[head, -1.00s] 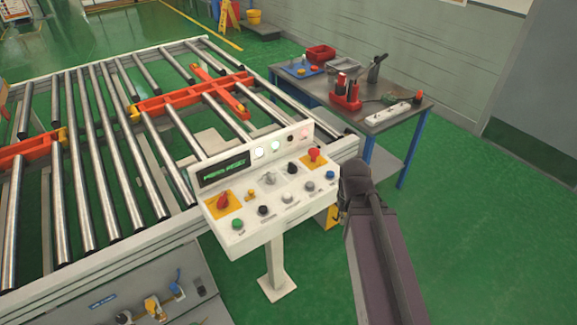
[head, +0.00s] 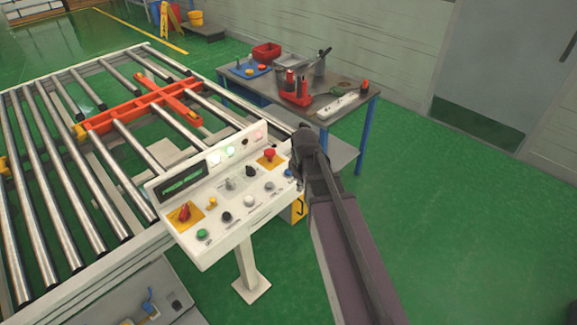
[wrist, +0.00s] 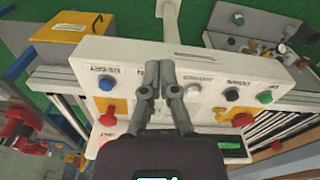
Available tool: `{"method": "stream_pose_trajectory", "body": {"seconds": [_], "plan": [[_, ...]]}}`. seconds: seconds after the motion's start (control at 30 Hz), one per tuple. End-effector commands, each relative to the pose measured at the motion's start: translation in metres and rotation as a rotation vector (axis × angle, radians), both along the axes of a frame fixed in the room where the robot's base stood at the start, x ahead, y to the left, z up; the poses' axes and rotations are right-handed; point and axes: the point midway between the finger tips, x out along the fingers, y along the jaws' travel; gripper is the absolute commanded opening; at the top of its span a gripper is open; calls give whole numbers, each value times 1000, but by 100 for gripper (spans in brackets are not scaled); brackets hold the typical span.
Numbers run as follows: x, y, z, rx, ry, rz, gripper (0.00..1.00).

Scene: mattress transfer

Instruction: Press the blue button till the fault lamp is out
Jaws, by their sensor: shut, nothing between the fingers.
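The blue button (head: 288,173) is at the right end of the lower row on the white control panel (head: 213,222). It also shows in the wrist view (wrist: 106,83), left of the fingers. My gripper (head: 298,168) is shut and empty at the panel's right end, close beside the blue button. In the wrist view my gripper (wrist: 152,72) has its fingertips together over the panel, between the blue and white buttons; contact cannot be told. Which is the fault lamp is unclear.
Red mushroom buttons (head: 269,154), a green button (head: 202,234), and black and white buttons share the panel. A roller conveyor (head: 60,190) with an orange frame lies left. A workbench (head: 350,112) with tools stands behind. Green floor on the right is clear.

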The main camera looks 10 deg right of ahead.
Motion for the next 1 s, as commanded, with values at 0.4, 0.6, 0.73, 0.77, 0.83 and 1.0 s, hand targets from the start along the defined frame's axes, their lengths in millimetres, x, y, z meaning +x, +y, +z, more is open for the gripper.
{"method": "stream_pose_trajectory", "body": {"seconds": [0.4, 0.6, 0.73, 0.77, 0.83, 1.0], "plan": [[58, -2, 19, -6, -37, 447, 0], [84, -4, 26, -14, -57, 662, 0], [101, -5, 32, -21, -70, 800, 0], [105, -5, 33, -22, -73, 832, 0], [114, -6, 35, -26, -80, 907, 0], [135, -7, 42, -38, -97, 1087, 0]]}}
